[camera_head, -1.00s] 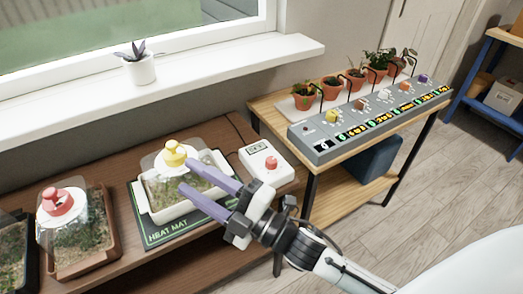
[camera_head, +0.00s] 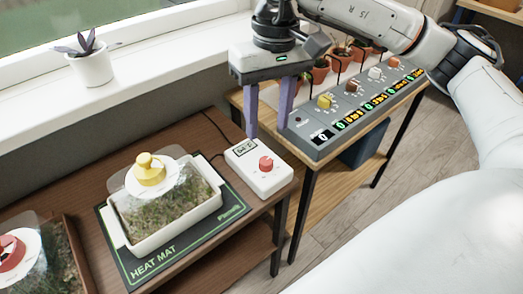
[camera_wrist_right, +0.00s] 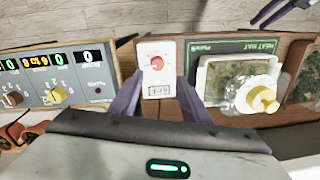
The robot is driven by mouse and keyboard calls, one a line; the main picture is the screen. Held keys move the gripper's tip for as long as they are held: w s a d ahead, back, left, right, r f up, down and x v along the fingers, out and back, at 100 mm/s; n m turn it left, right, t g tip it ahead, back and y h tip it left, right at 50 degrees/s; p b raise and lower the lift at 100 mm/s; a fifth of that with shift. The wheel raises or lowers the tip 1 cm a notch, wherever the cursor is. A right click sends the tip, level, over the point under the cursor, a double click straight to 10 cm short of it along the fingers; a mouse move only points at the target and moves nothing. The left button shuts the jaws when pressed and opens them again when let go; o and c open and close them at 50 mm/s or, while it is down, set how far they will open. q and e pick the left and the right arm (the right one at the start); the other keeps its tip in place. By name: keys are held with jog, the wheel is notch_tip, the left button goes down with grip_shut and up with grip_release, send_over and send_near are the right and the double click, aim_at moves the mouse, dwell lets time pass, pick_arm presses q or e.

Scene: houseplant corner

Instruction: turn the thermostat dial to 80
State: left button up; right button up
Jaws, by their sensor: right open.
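The thermostat is a white box (camera_head: 258,170) with a small display and a red dial (camera_head: 266,163), on the brown bench beside the heat mat. The display reading is too small to tell. My right gripper (camera_head: 268,131) is open and empty, its purple fingers pointing down above and behind the box. In the right wrist view the thermostat (camera_wrist_right: 150,77) shows between the two fingers, with its red dial (camera_wrist_right: 157,63) beyond the fingertips. No contact is visible. My left gripper (camera_wrist_right: 280,12) shows only partly at the top right of that view.
A green-edged heat mat (camera_head: 140,268) bears a tray with a clear lid and yellow knob (camera_head: 150,170). A grey control panel (camera_head: 320,145) with several knobs and potted plants stands on a table to the right. A potted plant (camera_head: 90,62) is on the windowsill.

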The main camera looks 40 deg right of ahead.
aim_at(266, 161)
notch_tip(266, 161, down, 10)
jog(key=shift+b, duration=0.45)
jog(key=c, duration=1)
jog(key=shift+c, duration=0.2)
